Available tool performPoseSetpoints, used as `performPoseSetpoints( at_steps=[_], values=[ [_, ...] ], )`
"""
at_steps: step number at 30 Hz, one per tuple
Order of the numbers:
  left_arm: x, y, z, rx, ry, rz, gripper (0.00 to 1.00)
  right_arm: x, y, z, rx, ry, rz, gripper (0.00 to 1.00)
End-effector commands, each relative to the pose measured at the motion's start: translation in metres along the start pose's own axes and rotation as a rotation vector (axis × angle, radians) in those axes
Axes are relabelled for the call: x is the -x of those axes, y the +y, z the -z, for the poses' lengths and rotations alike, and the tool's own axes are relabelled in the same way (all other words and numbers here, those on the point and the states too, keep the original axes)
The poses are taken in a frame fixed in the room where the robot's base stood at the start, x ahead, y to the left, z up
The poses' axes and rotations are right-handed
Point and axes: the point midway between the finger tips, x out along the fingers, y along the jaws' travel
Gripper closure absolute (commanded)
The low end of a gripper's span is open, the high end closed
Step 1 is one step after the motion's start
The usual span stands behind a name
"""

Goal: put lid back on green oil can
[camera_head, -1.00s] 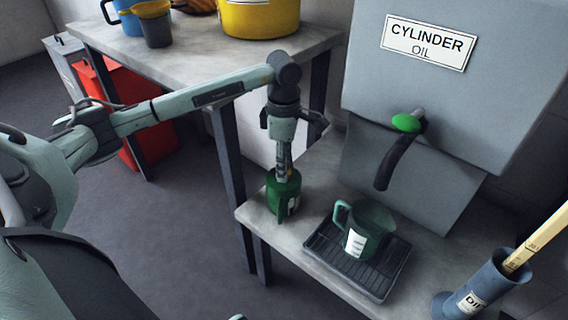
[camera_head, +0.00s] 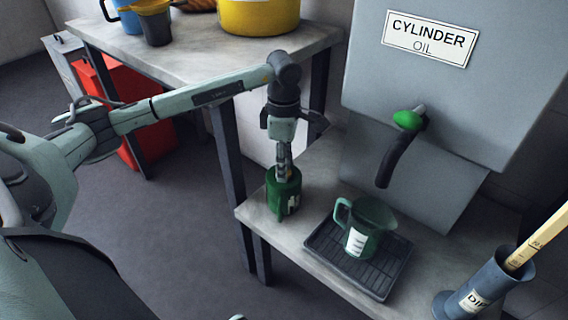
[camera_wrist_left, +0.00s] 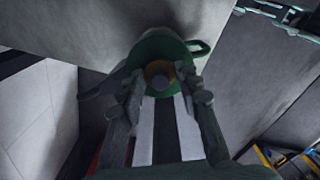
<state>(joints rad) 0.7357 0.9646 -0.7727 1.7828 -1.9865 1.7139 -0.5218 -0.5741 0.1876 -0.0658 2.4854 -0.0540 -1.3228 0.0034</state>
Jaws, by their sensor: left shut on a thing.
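My left gripper (camera_head: 283,168) points down onto the top of the can and is shut on the lid. In the left wrist view, the green can top (camera_wrist_left: 160,46) lies beyond the fingers, with the small grey, round-topped lid (camera_wrist_left: 159,74) and a brass-coloured ring between the fingertips. Whether the lid is fully seated is hidden by the fingers. My right gripper is not in view.
A green jug (camera_head: 366,232) stands on a black drip tray (camera_head: 330,262) right of the can. The cylinder oil tank (camera_head: 440,100) with a green-handled tap (camera_head: 405,120) rises behind. A blue-grey dip holder (camera_head: 480,290) stands at front right.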

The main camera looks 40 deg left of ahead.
Motion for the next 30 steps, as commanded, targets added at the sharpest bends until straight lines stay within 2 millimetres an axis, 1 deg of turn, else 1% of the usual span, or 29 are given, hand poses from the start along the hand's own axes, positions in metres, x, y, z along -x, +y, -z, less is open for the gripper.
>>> performPoseSetpoints(
  at_steps=[5, 6, 12, 18, 23, 30],
  values=[
    [0.0002, 0.0001, 0.0, 0.0, 0.0, 0.0, 0.79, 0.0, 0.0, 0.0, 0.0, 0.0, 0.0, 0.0],
    [0.0002, 0.0002, 0.0, 0.0, 0.0, 0.0, 0.66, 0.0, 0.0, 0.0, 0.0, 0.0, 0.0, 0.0],
    [0.0002, 0.0002, -0.0001, 0.0, -0.001, 0.0, 0.43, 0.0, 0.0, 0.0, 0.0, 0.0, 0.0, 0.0],
    [0.0002, 0.0002, -0.0001, 0.0, -0.001, 0.0, 0.43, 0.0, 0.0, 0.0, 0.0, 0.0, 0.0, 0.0],
    [0.0001, 0.0001, -0.0001, 0.0, -0.001, 0.0, 0.23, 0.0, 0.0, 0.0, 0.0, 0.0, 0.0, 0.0],
    [0.0001, 0.0001, -0.0002, 0.0, -0.001, 0.0, 0.22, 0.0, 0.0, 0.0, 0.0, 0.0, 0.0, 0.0]
  ],
)
